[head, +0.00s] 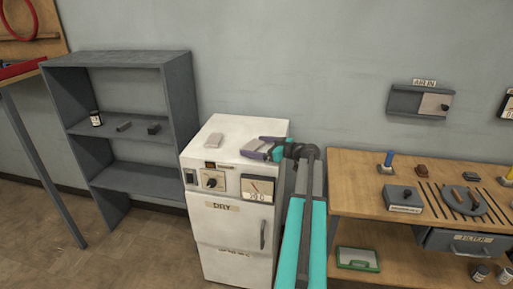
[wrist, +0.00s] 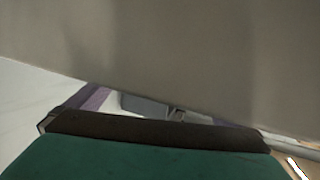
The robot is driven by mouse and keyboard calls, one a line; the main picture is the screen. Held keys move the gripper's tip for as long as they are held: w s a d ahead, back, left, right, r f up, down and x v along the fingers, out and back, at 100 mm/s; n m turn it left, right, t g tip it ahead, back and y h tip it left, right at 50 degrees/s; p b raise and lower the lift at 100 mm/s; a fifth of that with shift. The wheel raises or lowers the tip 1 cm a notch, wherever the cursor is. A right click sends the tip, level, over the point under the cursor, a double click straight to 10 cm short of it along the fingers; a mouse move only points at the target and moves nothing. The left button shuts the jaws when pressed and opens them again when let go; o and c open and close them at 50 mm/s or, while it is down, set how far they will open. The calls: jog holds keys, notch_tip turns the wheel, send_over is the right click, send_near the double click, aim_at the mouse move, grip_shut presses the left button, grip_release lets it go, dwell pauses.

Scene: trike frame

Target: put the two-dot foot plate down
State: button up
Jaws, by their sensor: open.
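My gripper (head: 258,149) is low over the right part of the white cabinet's top (head: 235,128). Its purple fingers are apart in the wrist view (wrist: 158,105). A grey plate-like piece (wrist: 145,105) shows between them, partly hidden by the dark edge of my gripper; a small metal-looking part is beside it. This may be the two-dot foot plate, but no dots can be made out. I cannot tell whether the fingers touch it.
A grey shelf unit (head: 120,58) at left holds a jar (head: 96,118) and two dark blocks. A wooden bench (head: 350,165) at right holds small parts and a grey box (head: 402,200). The grey wall rises behind the cabinet. The cabinet top's front left is clear.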

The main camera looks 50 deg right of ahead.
jog(key=shift+r, duration=0.15)
jog(key=shift+s+d, duration=0.1)
jog(key=shift+s, duration=0.25)
jog(key=b+v, duration=0.3)
jog(key=v, duration=0.8)
jog(key=shift+s+d+r, duration=0.1)
dwell(0.4)
